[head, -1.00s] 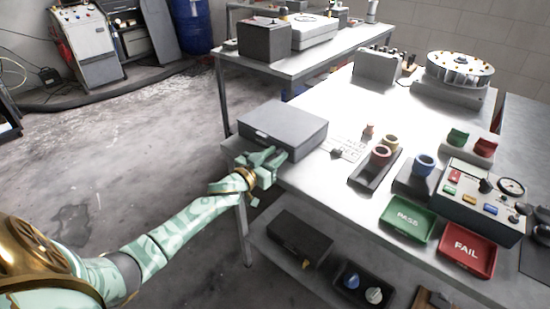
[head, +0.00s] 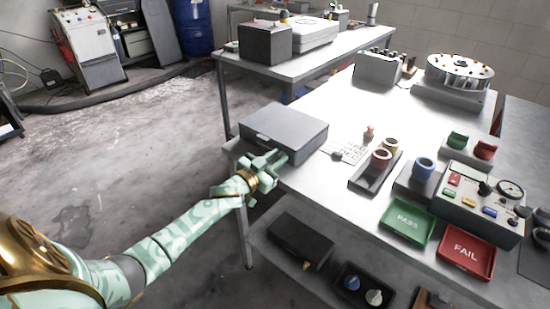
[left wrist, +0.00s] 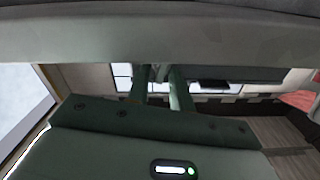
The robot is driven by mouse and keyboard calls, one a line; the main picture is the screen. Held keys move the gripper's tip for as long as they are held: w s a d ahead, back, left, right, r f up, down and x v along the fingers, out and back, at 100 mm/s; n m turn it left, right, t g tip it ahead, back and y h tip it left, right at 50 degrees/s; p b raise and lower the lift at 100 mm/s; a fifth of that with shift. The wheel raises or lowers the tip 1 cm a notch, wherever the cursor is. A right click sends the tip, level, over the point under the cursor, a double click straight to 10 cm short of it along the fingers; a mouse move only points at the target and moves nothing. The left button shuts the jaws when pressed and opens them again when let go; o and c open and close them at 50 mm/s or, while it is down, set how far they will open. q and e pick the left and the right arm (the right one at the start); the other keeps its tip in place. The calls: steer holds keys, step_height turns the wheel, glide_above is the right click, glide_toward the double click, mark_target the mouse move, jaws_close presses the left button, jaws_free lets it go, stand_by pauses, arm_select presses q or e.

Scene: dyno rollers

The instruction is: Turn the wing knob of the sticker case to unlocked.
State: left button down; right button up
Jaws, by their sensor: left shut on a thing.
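The sticker case, a closed grey box (head: 290,122), sits at the near left corner of the metal table. My left gripper (head: 270,159) is at its front face, with the fingers up against it. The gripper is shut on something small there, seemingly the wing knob. The fingers hide the knob, so I cannot tell its angle. In the left wrist view the two fingers (left wrist: 161,82) reach in beneath a grey slab, likely the case (left wrist: 150,38), and what lies between them is unclear. My right gripper is not in view.
Right of the case lie a printed card (head: 346,151) and a tray with ring-shaped parts (head: 375,172). Green PASS (head: 407,222) and red FAIL (head: 466,251) trays stand nearer. A dark box (head: 300,240) sits on the lower shelf. The floor left of the table is clear.

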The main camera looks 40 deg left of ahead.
arm_select(q)
steer(key=m, duration=0.4)
steer(key=shift+d+f, duration=0.1)
steer(key=shift+d, duration=0.05)
steer(key=m, duration=0.5)
steer(key=shift+d+f, duration=0.15)
steer(key=shift+f, duration=0.05)
steer(key=m, duration=0.3)
steer(key=shift+f, duration=0.15)
steer(key=shift+m+b, duration=0.45)
steer(key=shift+m, duration=1.25)
steer(key=shift+f, duration=0.1)
steer(key=c, duration=1.5)
jaws_free()
steer(key=shift+s, duration=0.1)
steer(key=shift+c, duration=0.2)
